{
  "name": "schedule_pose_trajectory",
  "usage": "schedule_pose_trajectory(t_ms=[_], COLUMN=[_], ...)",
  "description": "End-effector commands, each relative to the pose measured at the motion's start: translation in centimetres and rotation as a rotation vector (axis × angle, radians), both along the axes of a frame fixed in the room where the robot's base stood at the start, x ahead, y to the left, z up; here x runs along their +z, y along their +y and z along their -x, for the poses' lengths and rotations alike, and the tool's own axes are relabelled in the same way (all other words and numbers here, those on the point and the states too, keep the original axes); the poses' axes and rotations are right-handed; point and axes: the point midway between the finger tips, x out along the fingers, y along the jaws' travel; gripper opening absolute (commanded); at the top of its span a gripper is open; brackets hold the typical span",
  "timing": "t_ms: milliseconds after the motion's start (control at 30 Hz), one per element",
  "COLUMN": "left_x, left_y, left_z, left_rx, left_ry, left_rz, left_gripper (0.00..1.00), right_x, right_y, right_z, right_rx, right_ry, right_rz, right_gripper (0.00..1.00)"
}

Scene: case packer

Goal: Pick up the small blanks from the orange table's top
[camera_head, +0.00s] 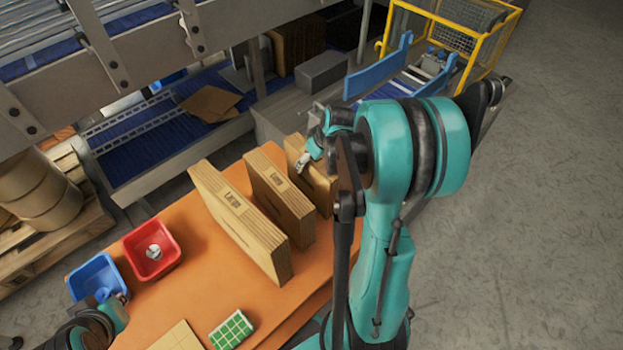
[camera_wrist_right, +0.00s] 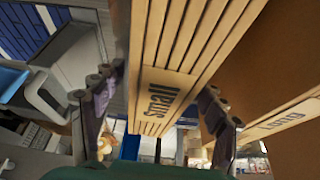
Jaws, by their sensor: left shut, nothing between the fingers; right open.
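The small blanks (camera_head: 322,193) stand upright as a cardboard stack on the orange table (camera_head: 180,225), at the right end of a row of stacks. My right gripper (camera_head: 303,162) is at the stack's upper part in the head view. In the right wrist view, the stack with the printed word "Small" (camera_wrist_right: 160,98) lies between the open fingers of my right gripper (camera_wrist_right: 158,112). I cannot tell whether either finger touches it. My left gripper (camera_head: 108,297) is shut and empty by the blue bin at the lower left.
The long blanks (camera_head: 280,200) stand close left of the small ones, and the large blanks (camera_head: 240,222) further left. A red bin (camera_head: 150,250), a blue bin (camera_head: 95,278) and a green-white grid block (camera_head: 231,330) are on the table. Grey machinery (camera_head: 290,105) stands behind it.

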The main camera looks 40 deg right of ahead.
Motion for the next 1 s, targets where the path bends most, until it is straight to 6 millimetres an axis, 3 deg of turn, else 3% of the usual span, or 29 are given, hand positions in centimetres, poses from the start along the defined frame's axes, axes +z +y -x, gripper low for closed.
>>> schedule_pose_trajectory(t_ms=[33, 167, 1000], left_x=[-0.8, -1.2, -1.6], left_y=[0.0, 0.0, 0.0], left_z=[0.0, 0.0, 0.0], left_rx=[0.0, 0.0, 0.0], left_ry=[0.0, 0.0, 0.0], left_rz=[0.0, 0.0, 0.0], left_gripper=[0.0, 0.0, 0.0], right_x=[-1.2, -2.4, -2.8], right_y=[0.1, 0.1, 0.1], right_z=[-0.4, -1.0, -1.0], right_rx=[0.002, 0.001, 0.0], right_ry=[0.0, 0.0, -0.001], right_rz=[0.001, 0.0, 0.0], right_gripper=[0.72, 0.72, 0.72])
